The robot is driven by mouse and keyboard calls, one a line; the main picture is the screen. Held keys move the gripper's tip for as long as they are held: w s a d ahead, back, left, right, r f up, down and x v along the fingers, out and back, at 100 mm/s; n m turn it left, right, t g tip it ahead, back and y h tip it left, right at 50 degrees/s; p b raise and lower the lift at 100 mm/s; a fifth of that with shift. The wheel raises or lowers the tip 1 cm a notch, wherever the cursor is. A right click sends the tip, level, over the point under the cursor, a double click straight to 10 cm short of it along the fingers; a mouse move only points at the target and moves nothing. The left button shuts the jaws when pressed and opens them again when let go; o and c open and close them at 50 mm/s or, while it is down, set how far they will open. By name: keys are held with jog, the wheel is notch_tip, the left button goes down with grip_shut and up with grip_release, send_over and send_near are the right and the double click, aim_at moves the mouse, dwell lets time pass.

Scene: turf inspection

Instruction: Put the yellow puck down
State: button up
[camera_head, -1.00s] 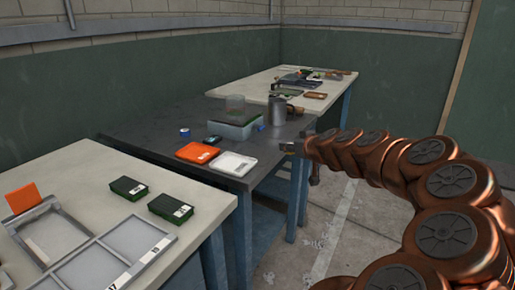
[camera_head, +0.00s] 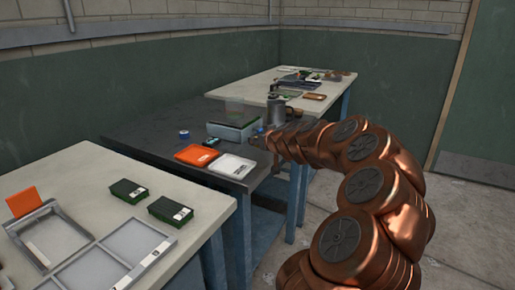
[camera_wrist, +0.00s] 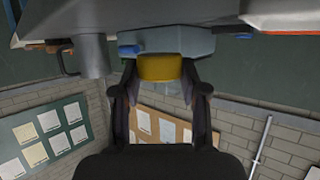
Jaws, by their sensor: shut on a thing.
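The yellow puck (camera_wrist: 160,68) sits between the fingertips of my gripper (camera_wrist: 160,75) in the wrist view, and the gripper is shut on it. The wrist picture is upside down, with the table things along its top. The puck appears just in front of a grey-blue box-like body (camera_wrist: 165,42); I cannot tell whether they touch. In the head view my gripper (camera_head: 262,139) is over the right edge of the dark middle table (camera_head: 150,133), near the white tray. The puck cannot be made out there.
An orange tray (camera_head: 197,155) and a white tray (camera_head: 231,167) lie at the dark table's front. A box with a clear cover (camera_head: 233,132) and a grey metal cylinder (camera_head: 276,112) stand behind. A small blue object (camera_head: 184,134) stands left. The dark table's left part is clear.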

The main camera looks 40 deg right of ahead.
aim_at(258, 154)
jog(key=f, duration=0.2)
jog(key=shift+w+f, duration=0.35)
jog(key=shift+w, duration=0.05)
jog(key=shift+f+b, duration=0.25)
jog(key=shift+b, duration=0.1)
jog(key=shift+f, duration=0.2)
jog(key=o, duration=1)
jog(key=shift+o, duration=0.2)
jog(key=shift+a+r, duration=0.1)
jog(key=shift+r, duration=0.05)
